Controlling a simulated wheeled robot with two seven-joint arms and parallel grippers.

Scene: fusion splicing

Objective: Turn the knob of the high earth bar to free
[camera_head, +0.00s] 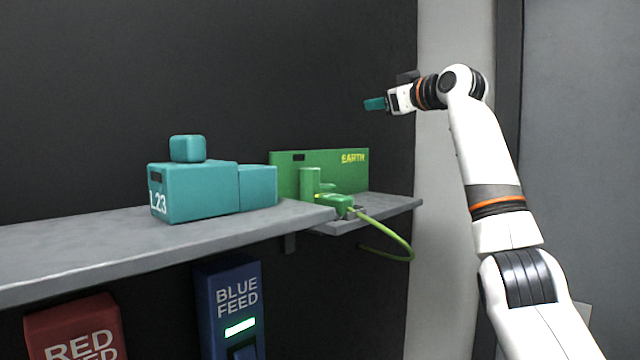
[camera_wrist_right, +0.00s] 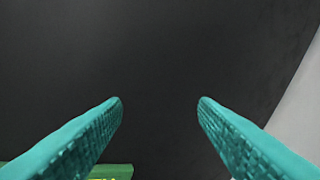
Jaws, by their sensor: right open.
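The green earth bar (camera_head: 345,170) stands on a grey shelf at the right, with "EARTH" in yellow at its top right. A green upright cylinder (camera_head: 309,183) is in front of it; I cannot tell whether this is its knob. A small green block (camera_head: 338,203) with a yellow-green cable sits beside the cylinder. My right gripper (camera_head: 368,104) is above and to the right of the bar, apart from it. Its teal fingers are open and empty in the right wrist view (camera_wrist_right: 160,102), where a green edge (camera_wrist_right: 120,170) shows at the bottom left. My left gripper is not in view.
A teal box marked L23 (camera_head: 195,195) stands on the long grey shelf (camera_head: 90,245) left of the bar. The yellow-green cable (camera_head: 390,231) loops below the small shelf (camera_head: 385,208). Blue feed (camera_head: 232,275) and red feed (camera_head: 75,322) boxes are below. The space above the bar is clear.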

